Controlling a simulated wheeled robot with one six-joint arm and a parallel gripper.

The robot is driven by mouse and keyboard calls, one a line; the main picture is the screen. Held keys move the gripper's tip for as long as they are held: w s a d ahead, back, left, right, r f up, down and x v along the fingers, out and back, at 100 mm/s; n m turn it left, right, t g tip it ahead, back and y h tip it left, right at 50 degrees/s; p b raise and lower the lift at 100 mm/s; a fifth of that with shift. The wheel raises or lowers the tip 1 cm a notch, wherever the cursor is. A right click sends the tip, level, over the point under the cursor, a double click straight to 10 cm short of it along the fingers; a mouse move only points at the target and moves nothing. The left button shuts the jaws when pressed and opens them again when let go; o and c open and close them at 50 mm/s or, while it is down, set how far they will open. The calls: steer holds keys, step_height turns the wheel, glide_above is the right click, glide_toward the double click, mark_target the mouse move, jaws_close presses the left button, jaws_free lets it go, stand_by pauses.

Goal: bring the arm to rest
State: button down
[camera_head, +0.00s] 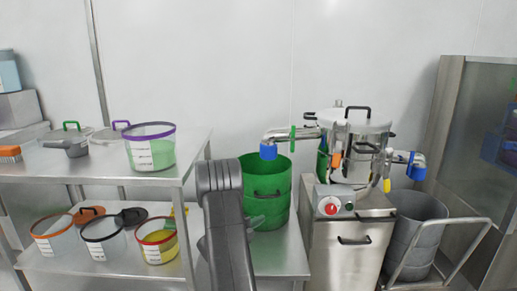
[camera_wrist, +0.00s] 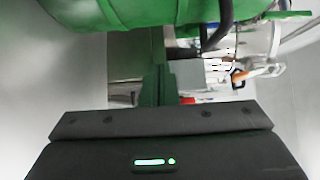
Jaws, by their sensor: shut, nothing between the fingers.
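My arm (camera_head: 226,225) rises in the lower middle of the head view, bent at the top, in front of the lower shelf and beside the green bucket (camera_head: 266,195). My gripper is not clearly seen in the head view. In the wrist view my gripper (camera_wrist: 157,75) shows as a dark body with a small green light and narrow fingers closed together, holding nothing. The green bucket fills the top of the wrist view (camera_wrist: 150,12), beyond the fingertips. I cannot tell how wide the gap to it is.
A steel two-level table (camera_head: 90,168) with bins stands left. Right of the bucket stands a machine (camera_head: 345,240) with a lidded vessel (camera_head: 355,130) and pipes over the bucket's edge. A grey bin (camera_head: 415,215) on a trolley (camera_head: 480,222) and a glass-fronted cabinet (camera_head: 455,100) are farther right.

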steer(key=s+b, duration=0.4)
steer(key=s, duration=1.2)
steer(key=p+v, duration=0.3)
steer(key=v, duration=0.7)
steer(key=shift+a, duration=0.3)
steer(key=shift+r, duration=0.1)
